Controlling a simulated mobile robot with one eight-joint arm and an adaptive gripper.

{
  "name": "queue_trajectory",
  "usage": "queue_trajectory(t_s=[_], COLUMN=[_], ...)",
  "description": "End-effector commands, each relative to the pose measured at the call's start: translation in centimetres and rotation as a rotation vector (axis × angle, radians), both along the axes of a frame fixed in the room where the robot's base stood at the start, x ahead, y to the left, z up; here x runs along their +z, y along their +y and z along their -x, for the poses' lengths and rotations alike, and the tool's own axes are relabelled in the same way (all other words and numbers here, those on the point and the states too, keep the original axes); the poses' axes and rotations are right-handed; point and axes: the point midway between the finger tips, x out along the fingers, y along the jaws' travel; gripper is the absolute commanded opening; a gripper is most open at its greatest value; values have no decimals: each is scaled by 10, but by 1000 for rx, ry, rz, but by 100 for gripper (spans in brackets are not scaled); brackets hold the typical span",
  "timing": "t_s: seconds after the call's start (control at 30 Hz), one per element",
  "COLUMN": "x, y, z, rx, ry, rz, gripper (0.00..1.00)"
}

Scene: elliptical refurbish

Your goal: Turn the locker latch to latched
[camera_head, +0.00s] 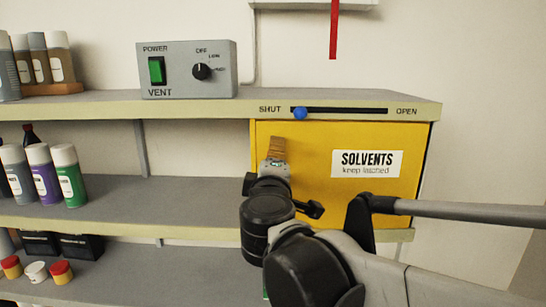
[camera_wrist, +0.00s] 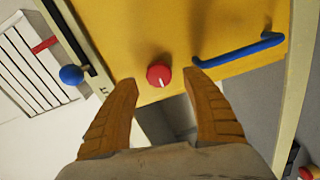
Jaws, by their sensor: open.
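The yellow locker door (camera_head: 310,147) is closed under the shelf and bears a "SOLVENTS keep latched" label (camera_head: 367,163). In the wrist view, a round red latch knob (camera_wrist: 159,74) sits on the yellow face near its edge, its white mark pointing toward the bottom of the picture. My gripper (camera_wrist: 159,80) is open, with its orange fingertips on either side of the knob in the picture. Contact cannot be told. In the head view, my gripper (camera_head: 276,145) is in front of the door's left part, and the knob is hidden.
A blue bar handle (camera_wrist: 238,48) is beside the knob. A blue-knobbed slider (camera_head: 300,113) on the shelf edge stands at the SHUT end. A grey VENT box (camera_head: 187,70) stands on the shelf above. Spray cans (camera_head: 68,176) and bottles fill the shelves at left.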

Motion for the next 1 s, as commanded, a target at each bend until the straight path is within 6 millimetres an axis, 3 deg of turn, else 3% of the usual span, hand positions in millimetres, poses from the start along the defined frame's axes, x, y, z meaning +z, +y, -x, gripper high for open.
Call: queue_trajectory(t_s=[0.2, 0.4, 0.83, 0.93, 1.0], x=[0, 0, -1, -18, -47], y=[3, 3, 2, -10, -28], z=[51, 80, 88, 87, 87], rx=[4, 3, -2, -24, -60], ry=[0, -1, 1, 23, 62], rz=[0, 1, -1, -23, -64], gripper=[57, 57, 57, 57, 57])
